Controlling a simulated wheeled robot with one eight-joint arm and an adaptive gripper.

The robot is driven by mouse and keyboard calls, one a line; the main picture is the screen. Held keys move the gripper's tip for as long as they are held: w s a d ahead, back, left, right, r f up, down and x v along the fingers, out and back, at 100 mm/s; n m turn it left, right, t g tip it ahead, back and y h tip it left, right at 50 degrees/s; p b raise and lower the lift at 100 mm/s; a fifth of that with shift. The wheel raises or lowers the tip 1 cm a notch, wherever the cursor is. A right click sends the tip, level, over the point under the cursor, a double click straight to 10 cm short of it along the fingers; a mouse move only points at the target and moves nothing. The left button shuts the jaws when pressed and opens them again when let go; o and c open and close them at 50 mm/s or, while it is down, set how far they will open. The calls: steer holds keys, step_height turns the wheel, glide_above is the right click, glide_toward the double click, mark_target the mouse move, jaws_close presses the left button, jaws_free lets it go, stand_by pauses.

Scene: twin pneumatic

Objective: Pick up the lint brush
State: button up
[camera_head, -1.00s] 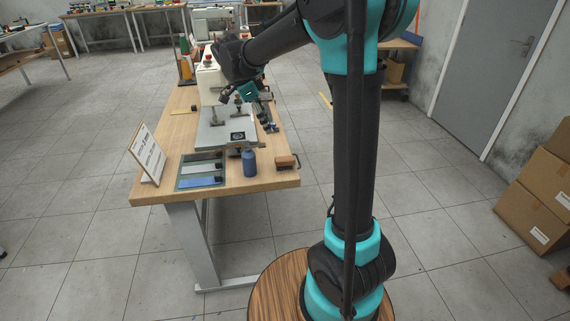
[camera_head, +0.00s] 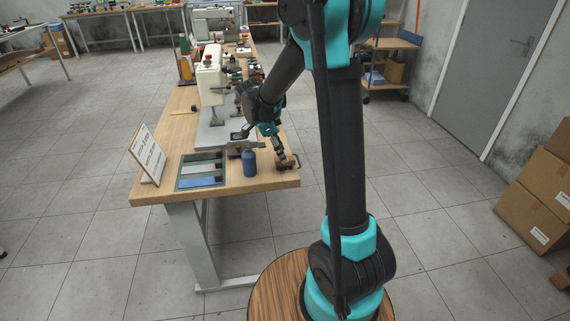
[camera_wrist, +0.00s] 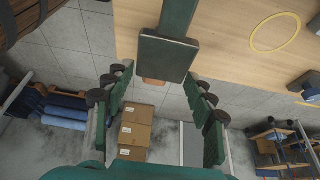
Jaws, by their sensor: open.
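In the wrist view my open gripper (camera_wrist: 160,92) shows green fingers spread left and right.
A blue bottle (camera_head: 250,164) stands left of my gripper. A compartment tray (camera_head: 202,182) and a tilted sign (camera_head: 148,154) are farther left. A white sewing machine (camera_head: 210,80) stands behind. A yellow ring (camera_wrist: 275,32) lies on the table.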

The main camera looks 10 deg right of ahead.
mark_target(292, 162)
steer(key=shift+x, duration=1.95)
steer(key=shift+s, duration=0.2)
steer(key=shift+c, duration=0.5)
jaws_close()
